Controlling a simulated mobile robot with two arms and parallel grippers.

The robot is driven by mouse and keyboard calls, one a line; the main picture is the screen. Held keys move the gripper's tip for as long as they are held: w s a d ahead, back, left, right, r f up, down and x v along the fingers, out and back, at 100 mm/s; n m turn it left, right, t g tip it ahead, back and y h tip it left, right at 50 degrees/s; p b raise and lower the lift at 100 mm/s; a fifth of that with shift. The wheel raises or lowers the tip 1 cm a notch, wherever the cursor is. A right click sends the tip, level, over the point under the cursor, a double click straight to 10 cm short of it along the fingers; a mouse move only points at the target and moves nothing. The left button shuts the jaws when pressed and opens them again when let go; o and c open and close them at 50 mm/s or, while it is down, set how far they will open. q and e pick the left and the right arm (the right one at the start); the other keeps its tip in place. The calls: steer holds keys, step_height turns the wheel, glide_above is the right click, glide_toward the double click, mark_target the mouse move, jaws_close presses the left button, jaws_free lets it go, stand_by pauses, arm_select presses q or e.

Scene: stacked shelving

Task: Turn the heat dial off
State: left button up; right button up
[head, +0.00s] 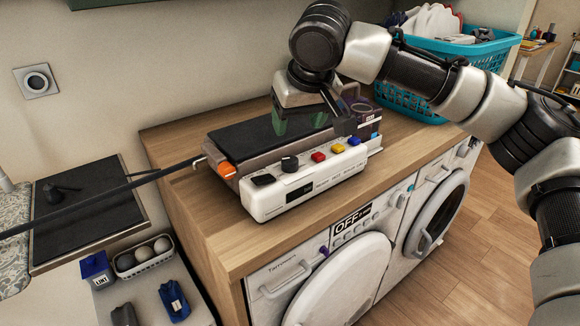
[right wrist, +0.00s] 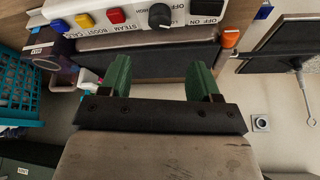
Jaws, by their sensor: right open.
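The heat dial, a round black knob (head: 289,163), sits on the white control panel (head: 312,182) of a flat dark appliance on the wooden counter. The dial also shows upside down at the top of the right wrist view (right wrist: 160,16), with a light mark on its face and lettering beside it. My right gripper (head: 299,118) is open and empty, its green fingers above the appliance's dark top, behind the panel. In the right wrist view its fingers (right wrist: 158,78) stand wide apart, clear of the dial. My left gripper is not in view.
Beside the dial are a black switch (head: 263,180) and red (head: 319,157), yellow (head: 338,148) and blue (head: 354,141) buttons. An orange knob (head: 227,169) and dark cord are at the left end. A teal basket (head: 400,103) stands behind right. The front counter strip is clear.

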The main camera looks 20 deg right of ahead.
mark_target(290, 158)
steer(key=x, duration=1.1)
steer(key=shift+s+f+b, duration=0.15)
steer(key=shift+s+b, duration=0.15)
steer(key=shift+b, duration=0.05)
steer(key=c, duration=0.8)
steer(key=shift+p, duration=0.45)
steer(key=shift+c, duration=0.5)
steer(key=n+p, duration=0.2)
steer(key=p, duration=0.2)
steer(key=n+g+y+p, duration=0.1)
steer(key=n+p, duration=0.1)
steer(key=p, duration=0.2)
steer(key=n+y+p, duration=0.1)
steer(key=n+p, duration=0.1)
steer(key=p, duration=0.3)
steer(key=shift+d+r, duration=0.15)
steer(key=shift+r, duration=0.1)
steer(key=shift+f+n+y+p, duration=0.2)
steer(key=shift+n+y+p, duration=0.2)
steer(key=shift+n+p, duration=0.4)
